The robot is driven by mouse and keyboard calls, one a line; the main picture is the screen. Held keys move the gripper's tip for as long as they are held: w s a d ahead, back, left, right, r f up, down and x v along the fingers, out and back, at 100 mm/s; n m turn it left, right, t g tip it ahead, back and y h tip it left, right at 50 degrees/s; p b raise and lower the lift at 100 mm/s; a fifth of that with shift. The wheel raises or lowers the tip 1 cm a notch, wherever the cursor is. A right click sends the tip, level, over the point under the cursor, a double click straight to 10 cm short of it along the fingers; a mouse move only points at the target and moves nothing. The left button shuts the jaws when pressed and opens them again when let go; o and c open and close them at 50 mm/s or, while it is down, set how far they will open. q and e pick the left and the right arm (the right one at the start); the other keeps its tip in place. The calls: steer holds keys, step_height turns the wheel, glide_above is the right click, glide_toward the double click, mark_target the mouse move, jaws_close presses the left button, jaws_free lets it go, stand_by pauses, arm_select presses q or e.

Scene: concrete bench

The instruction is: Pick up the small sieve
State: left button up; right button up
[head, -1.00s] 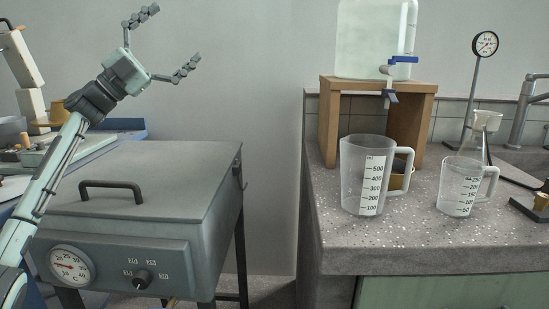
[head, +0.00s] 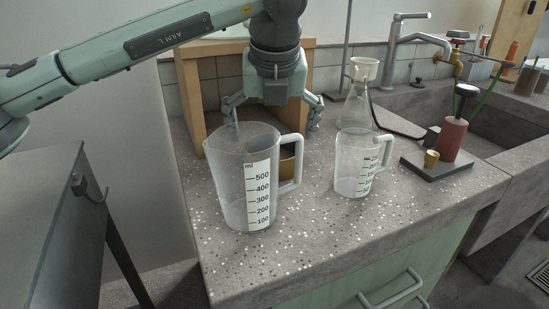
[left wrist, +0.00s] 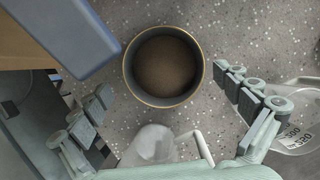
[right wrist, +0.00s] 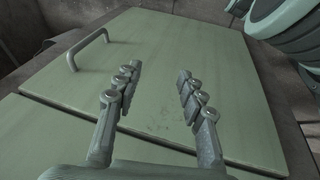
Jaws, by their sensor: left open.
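The small sieve seems to be the round dark cup with a brass-coloured rim in the left wrist view (left wrist: 165,68). In the head view it shows partly (head: 287,162) behind the large jug's handle, on the speckled bench. My left gripper (head: 274,115) is open, pointing down above it, with its fingers to either side. In the left wrist view the spread fingers are apart from the rim, and nothing is between them. My right gripper (right wrist: 157,75) is open and empty in front of green cabinet fronts.
A large measuring jug (head: 232,190) stands in front of the sieve. A smaller jug (head: 352,170) and a flask with a funnel (head: 358,105) stand to the right. The wooden stand (head: 192,105) is close behind. The bench front (head: 330,235) is clear.

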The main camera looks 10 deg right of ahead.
arm_select(q)
steer(key=x, duration=0.4)
steer(key=shift+s+d+f, duration=0.1)
steer(key=shift+s+f, duration=0.1)
steer(key=shift+f, duration=0.15)
steer(key=shift+w+f, duration=0.2)
steer(key=shift+f, duration=0.05)
steer(key=c, duration=1.1)
